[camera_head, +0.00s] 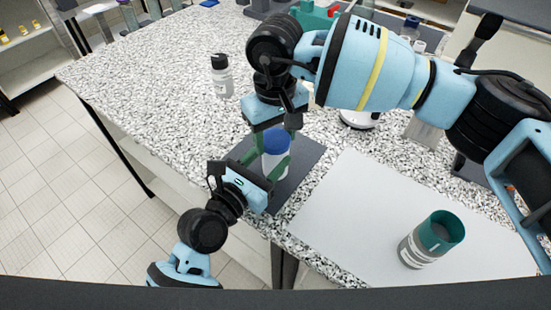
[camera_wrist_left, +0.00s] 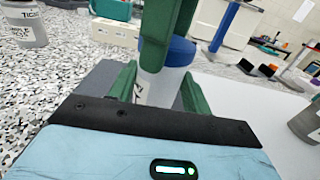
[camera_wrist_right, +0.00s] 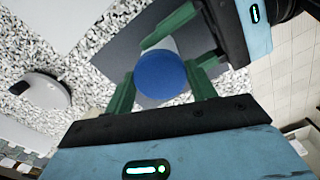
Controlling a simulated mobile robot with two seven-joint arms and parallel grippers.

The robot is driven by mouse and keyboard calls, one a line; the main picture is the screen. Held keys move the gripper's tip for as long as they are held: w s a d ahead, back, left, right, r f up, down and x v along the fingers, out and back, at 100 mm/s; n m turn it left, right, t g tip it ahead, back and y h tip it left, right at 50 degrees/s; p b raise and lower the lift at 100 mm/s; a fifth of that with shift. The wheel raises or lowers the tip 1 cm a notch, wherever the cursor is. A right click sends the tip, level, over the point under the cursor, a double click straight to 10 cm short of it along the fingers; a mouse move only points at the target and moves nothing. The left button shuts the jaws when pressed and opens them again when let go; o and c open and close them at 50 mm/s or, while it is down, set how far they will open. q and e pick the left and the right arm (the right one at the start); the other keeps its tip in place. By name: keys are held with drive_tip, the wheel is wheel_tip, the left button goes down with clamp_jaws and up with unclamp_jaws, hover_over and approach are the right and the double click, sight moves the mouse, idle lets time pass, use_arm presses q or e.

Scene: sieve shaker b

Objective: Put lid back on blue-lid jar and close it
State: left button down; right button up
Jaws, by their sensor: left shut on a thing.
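The white jar (camera_wrist_left: 165,86) stands upright on a dark grey mat (camera_head: 302,160), with the blue lid (camera_wrist_right: 160,77) resting on its top. The lid also shows in the head view (camera_head: 276,139). I cannot tell whether it is screwed tight. My left gripper (camera_wrist_left: 158,85) is shut on the jar body, coming from the front left. My right gripper (camera_wrist_right: 160,80) points down from above, one finger on each side of the lid. Its fingertips are at or very near the lid's rim; whether they press on it is unclear. One right finger hides part of the jar and lid in the left wrist view.
A teal-rimmed grey container (camera_head: 432,240) stands on the white sheet (camera_head: 345,222) at right. A black-capped bottle (camera_head: 221,77) stands behind left on the speckled bench (camera_head: 160,90). A round white device (camera_head: 358,119) is behind the mat. The bench's front edge is close to the jar.

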drive_tip(key=c, duration=0.4)
drive_tip(key=m, duration=0.6)
drive_tip(key=shift+c, duration=0.2)
drive_tip(key=m, duration=0.6)
drive_tip(key=shift+m, duration=0.3)
drive_tip(key=m, duration=0.4)
drive_tip(key=shift+m, duration=0.3)
drive_tip(key=m, duration=0.9)
drive_tip(key=shift+m, duration=0.3)
drive_tip(key=m, duration=0.4)
drive_tip(key=shift+f+m, duration=0.1)
drive_tip(key=shift+m, duration=0.2)
drive_tip(key=m, duration=0.9)
drive_tip(key=shift+m, duration=0.3)
drive_tip(key=m, duration=1.2)
drive_tip(key=o, duration=1.2)
drive_tip(key=shift+c, duration=0.2)
